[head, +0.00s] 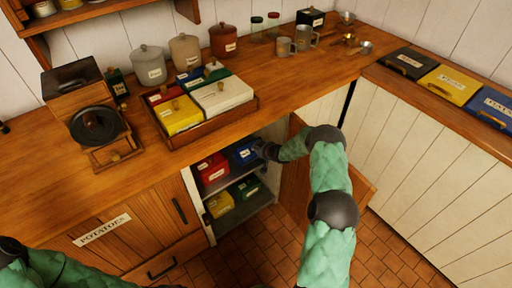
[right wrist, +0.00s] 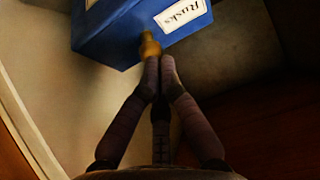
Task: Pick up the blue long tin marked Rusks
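The blue long tin marked Rusks (head: 243,152) is on the upper level inside the open cupboard under the counter, at the right of a red tin. In the right wrist view the tin (right wrist: 135,25) shows its white Rusks label and a brass knob (right wrist: 150,46). My right gripper (head: 262,149) reaches into the cupboard from the right. In the right wrist view its fingertips (right wrist: 160,62) are drawn together at the knob and look closed on it. Whether the tin is clear of the shelf is hidden. My left arm shows at lower left; its gripper is out of view.
A red tin (head: 211,168) is close beside it; yellow (head: 220,204) and green (head: 248,188) tins are on the level below. The open cupboard door (head: 295,180) stands near my right arm. A tray (head: 205,128) of tins and a coffee grinder (head: 95,123) stand on the counter above.

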